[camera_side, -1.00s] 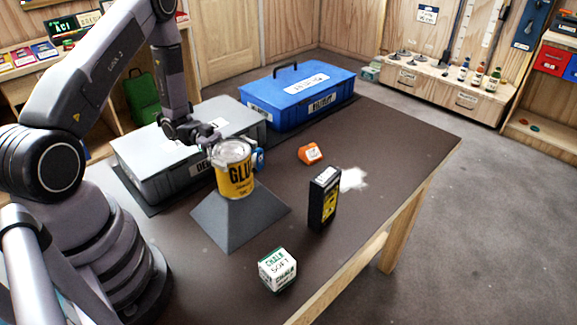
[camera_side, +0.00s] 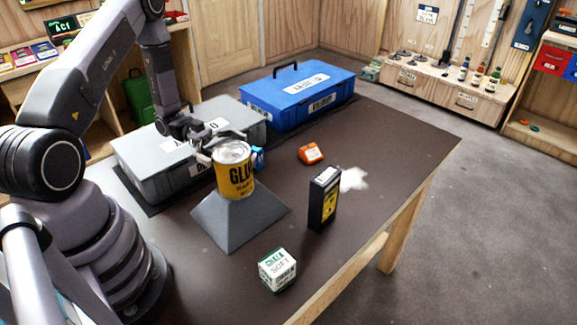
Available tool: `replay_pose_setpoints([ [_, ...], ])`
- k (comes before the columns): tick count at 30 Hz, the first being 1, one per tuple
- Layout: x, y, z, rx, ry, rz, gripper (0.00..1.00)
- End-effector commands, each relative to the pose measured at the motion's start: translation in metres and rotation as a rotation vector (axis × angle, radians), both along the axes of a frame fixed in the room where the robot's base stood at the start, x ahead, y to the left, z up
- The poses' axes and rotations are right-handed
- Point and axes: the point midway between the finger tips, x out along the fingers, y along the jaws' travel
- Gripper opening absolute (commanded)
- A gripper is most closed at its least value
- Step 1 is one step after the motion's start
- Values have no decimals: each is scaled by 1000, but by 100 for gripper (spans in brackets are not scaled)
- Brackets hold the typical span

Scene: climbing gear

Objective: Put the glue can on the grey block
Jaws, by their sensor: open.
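The yellow glue can (camera_side: 234,176) with a silver lid stands upright on top of the grey block (camera_side: 238,224), which has sloping sides. My gripper (camera_side: 207,156) is open, just behind and to the left of the can near its upper rim. The can partly hides the view between them, so I cannot tell whether a finger touches it.
A grey case (camera_side: 150,168) lies behind my gripper and a blue case (camera_side: 300,98) at the back. A blue item (camera_side: 258,158), an orange item (camera_side: 311,153), a black box (camera_side: 322,198), white powder (camera_side: 354,179) and a chalk box (camera_side: 277,269) are on the table (camera_side: 385,150).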

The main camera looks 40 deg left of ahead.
Motion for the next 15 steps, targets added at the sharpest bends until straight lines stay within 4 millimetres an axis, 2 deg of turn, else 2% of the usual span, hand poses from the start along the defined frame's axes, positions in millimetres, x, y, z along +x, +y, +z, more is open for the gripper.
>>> replay_pose_setpoints([
  [1, -1, 13, 0, 1, -3, 6, 100],
  [3, -4, 25, 5, 2, -4, 3, 100],
  [9, -4, 21, 48, 2, -3, -1, 100],
  [15, -2, 20, 68, 12, -4, 4, 100],
])
